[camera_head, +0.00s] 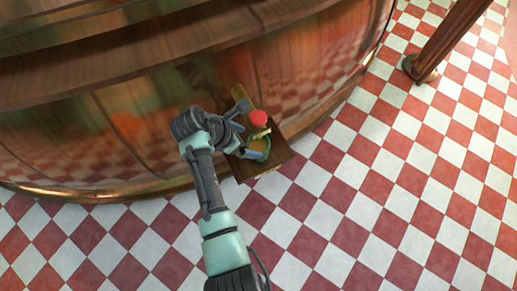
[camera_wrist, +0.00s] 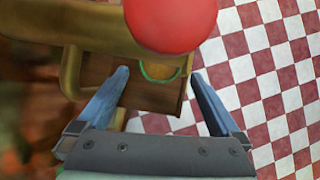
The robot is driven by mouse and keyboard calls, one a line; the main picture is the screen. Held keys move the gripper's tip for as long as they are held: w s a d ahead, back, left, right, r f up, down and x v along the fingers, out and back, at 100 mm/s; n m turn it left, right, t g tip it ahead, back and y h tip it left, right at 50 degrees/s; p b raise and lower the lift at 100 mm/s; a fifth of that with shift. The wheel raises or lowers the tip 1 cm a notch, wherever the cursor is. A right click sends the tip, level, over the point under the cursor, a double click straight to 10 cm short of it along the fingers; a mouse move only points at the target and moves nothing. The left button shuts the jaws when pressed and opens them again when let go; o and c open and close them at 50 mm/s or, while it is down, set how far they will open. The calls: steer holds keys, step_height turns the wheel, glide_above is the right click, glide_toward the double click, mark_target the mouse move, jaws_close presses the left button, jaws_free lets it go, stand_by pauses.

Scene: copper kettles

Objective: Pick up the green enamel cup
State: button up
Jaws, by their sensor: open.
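The green enamel cup (camera_head: 267,151) is on a small wooden shelf (camera_head: 272,167) beside the copper kettle. In the wrist view, the cup's green rim (camera_wrist: 145,73) with an orange-brown inside shows between the fingers. A red ball-shaped knob (camera_wrist: 170,20) hides part of the cup's far side. My gripper (camera_wrist: 160,74) is open, its two blue-grey fingers apart on either side of the cup in the picture. Nothing is held. In the head view, my gripper (camera_head: 246,131) is by the cup and partly covers it; I cannot tell whether it touches.
A brass pipe (camera_wrist: 72,55) runs along the left and top of the wrist view, close to the left finger. The large copper kettle (camera_head: 110,125) stands behind the shelf. A post (camera_head: 448,40) stands at upper right. The red-and-white tiled floor (camera_head: 400,190) is clear.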

steer(key=b+x, duration=0.2)
steer(key=x, duration=0.2)
steer(key=shift+d+f, duration=0.1)
steer(key=shift+d, duration=0.1)
jaws_close()
